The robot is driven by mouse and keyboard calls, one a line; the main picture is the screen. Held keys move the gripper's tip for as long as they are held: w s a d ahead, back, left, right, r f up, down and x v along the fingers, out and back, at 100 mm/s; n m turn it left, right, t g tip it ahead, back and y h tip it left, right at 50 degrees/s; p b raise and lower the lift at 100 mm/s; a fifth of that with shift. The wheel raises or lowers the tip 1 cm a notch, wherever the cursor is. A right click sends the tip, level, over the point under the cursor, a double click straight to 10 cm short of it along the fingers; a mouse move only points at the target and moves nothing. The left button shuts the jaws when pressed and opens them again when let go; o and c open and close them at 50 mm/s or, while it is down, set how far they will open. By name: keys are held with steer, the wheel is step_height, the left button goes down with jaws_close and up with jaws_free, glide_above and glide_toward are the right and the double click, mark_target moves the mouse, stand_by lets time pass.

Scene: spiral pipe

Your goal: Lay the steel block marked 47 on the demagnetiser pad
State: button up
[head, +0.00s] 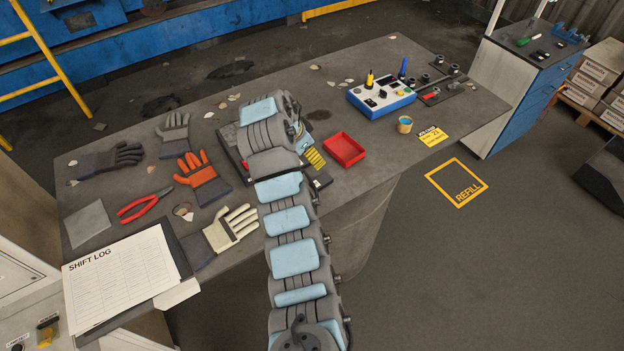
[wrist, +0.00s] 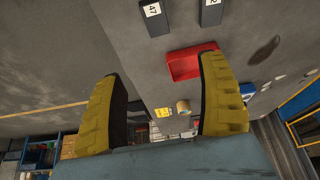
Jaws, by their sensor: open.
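The steel block marked 47 (wrist: 154,17) is a dark grey bar with a white label, at the top edge of the wrist view, partly cut off. A similar dark bar (wrist: 211,13) lies to its right, its label only partly seen. In the head view a small dark block (head: 320,181) lies by my gripper; its label is unreadable there. My gripper (wrist: 163,75) has yellow ribbed fingers spread wide with nothing between them. Its fingers (head: 315,158) show beside my arm in the head view. I cannot identify the demagnetiser pad; a dark plate (head: 228,148) lies partly hidden under my arm.
A red tray (head: 345,149) sits close right of my gripper. Gloves, red pliers (head: 145,205) and a shift log (head: 120,278) occupy the bench's left part.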

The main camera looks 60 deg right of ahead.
steer(key=a, duration=0.1)
glide_above(321, 181)
steer(key=a, duration=0.2)
steer(key=f, duration=1.1)
steer(key=shift+w+d+p, duration=0.1)
steer(key=shift+w+p, duration=0.3)
steer(key=shift+d+f, duration=0.1)
steer(key=shift+f, duration=0.1)
steer(key=shift+f, duration=0.1)
steer(key=shift+x, duration=1.6)
steer(key=shift+d+f, duration=0.15)
steer(key=shift+f, duration=0.7)
steer(key=shift+c, duration=0.4)
jaws_close()
